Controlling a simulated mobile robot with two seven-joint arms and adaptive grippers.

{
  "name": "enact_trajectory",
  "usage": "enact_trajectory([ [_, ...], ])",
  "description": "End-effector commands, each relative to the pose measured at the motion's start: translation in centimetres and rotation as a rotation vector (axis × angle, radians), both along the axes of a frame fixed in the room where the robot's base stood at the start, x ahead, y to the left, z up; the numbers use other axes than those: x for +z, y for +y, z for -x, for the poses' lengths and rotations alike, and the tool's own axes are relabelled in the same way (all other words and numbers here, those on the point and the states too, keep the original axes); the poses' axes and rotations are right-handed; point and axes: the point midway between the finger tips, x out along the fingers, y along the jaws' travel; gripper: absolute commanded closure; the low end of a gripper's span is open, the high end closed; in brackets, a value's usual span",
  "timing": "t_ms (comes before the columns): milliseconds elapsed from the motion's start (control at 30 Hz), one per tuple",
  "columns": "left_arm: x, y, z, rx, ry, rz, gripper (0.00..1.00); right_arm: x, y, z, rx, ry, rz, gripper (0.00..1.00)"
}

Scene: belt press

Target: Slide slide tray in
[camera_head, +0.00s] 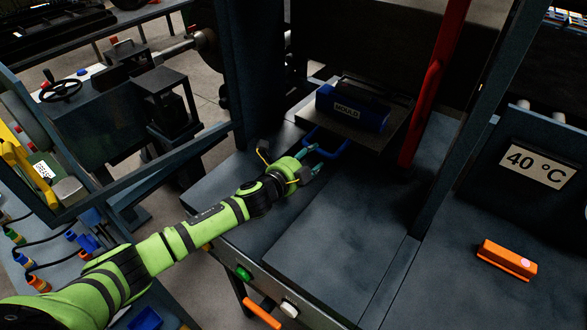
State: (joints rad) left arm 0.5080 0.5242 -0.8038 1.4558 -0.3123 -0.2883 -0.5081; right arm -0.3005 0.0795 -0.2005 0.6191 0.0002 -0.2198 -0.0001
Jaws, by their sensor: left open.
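The slide tray (368,137) is a dark flat plate inside the press, with a blue loop handle (329,150) at its front edge. A blue mould block (352,108) labelled "MOULD" sits on the tray. My left gripper (315,160) is open, with its teal fingertips close to the left side of the blue handle. I cannot tell whether the fingers touch the handle. My right gripper is not in view.
A red upright bar (432,90) stands right of the tray. A dark flat surface (340,235) in front of the tray is clear. An orange handle (505,259) lies on the right panel, below a "40 °C" sign (537,164). A green button (243,273) is on the front edge.

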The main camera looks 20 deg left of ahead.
Motion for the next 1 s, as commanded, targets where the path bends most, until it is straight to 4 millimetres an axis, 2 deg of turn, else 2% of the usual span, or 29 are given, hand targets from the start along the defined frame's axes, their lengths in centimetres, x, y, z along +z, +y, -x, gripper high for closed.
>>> enact_trajectory([
  [200, 0.8, 1.4, 3.9, 0.000, 0.002, -0.001, 0.51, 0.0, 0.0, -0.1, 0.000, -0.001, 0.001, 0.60],
  [433, 1.5, 2.6, 6.7, 0.001, 0.000, 0.001, 0.51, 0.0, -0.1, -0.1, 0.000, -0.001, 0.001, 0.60],
  [600, 1.8, 2.8, 7.5, 0.001, -0.001, 0.001, 0.51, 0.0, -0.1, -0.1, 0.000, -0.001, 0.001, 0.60],
  [1000, 1.8, 2.8, 7.6, 0.001, -0.001, 0.001, 0.51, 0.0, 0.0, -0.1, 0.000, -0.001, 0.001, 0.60],
])
